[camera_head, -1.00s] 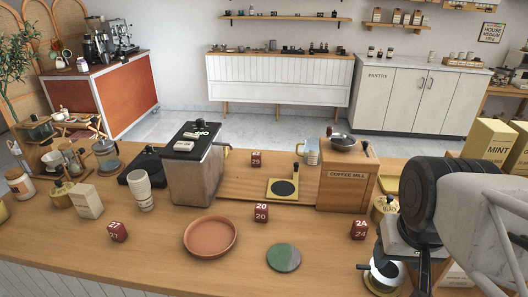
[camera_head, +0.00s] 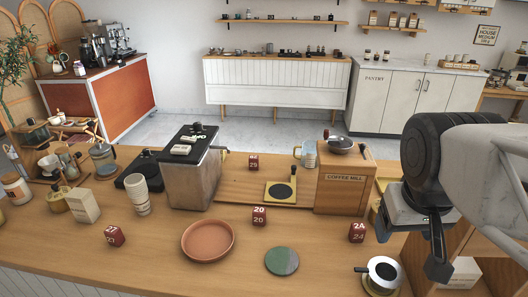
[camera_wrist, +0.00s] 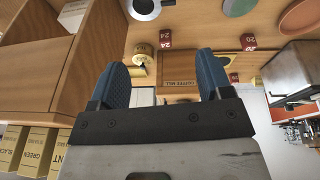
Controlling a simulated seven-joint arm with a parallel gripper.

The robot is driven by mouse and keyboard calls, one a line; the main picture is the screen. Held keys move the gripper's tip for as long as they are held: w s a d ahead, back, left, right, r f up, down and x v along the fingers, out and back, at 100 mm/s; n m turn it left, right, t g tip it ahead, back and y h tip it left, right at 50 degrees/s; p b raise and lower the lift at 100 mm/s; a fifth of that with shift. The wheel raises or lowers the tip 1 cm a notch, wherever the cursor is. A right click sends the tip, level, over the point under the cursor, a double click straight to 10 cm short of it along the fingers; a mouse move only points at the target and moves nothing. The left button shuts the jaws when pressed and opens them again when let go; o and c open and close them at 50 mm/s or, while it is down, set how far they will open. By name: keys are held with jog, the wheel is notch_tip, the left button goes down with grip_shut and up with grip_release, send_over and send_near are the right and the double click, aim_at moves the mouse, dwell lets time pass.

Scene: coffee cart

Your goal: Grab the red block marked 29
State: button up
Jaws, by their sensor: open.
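Several red numbered blocks stand on the wooden counter in the head view. One at the left (camera_head: 115,236) and one at the back (camera_head: 254,162) have numbers too small to read surely. The middle block (camera_head: 259,215) reads 20, and the right block (camera_head: 357,232) reads 24. The wrist view shows the 24 block (camera_wrist: 165,38), the 20 block (camera_wrist: 250,41) and a farther red block (camera_wrist: 233,77). My gripper (camera_head: 437,262) is at the right, right of the 24 block. Its two blue fingers (camera_wrist: 163,78) are apart with nothing held between them.
A terracotta plate (camera_head: 208,240) and green coaster (camera_head: 281,261) lie at the front. A coffee mill box (camera_head: 343,190), small scale (camera_head: 281,193) and metal machine (camera_head: 190,175) stand behind. A white pot (camera_head: 382,272) is near my gripper. Wooden shelving (camera_wrist: 85,70) flanks it in the wrist view.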

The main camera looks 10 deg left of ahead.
jog(key=w+a+r+n+t+h, duration=0.1)
jog(key=w+r+n+t+h, duration=0.15)
jog(key=w+n, duration=0.65)
jog(key=w+a+r+n+t+h, duration=0.1)
jog(key=w+r+n+t+h, duration=0.15)
jog(key=w, duration=1.35)
jog(key=n+t+y, duration=0.5)
jog(key=n+y, duration=0.2)
jog(key=n, duration=1.8)
send_over(253, 158)
jog(key=s, duration=0.5)
notch_tip(253, 158, down, 6)
jog(key=shift+m, duration=0.25)
jog(key=f, duration=2.2)
jog(key=shift+w+d+f, duration=0.15)
jog(key=shift+w, duration=0.05)
jog(key=shift+f, duration=0.15)
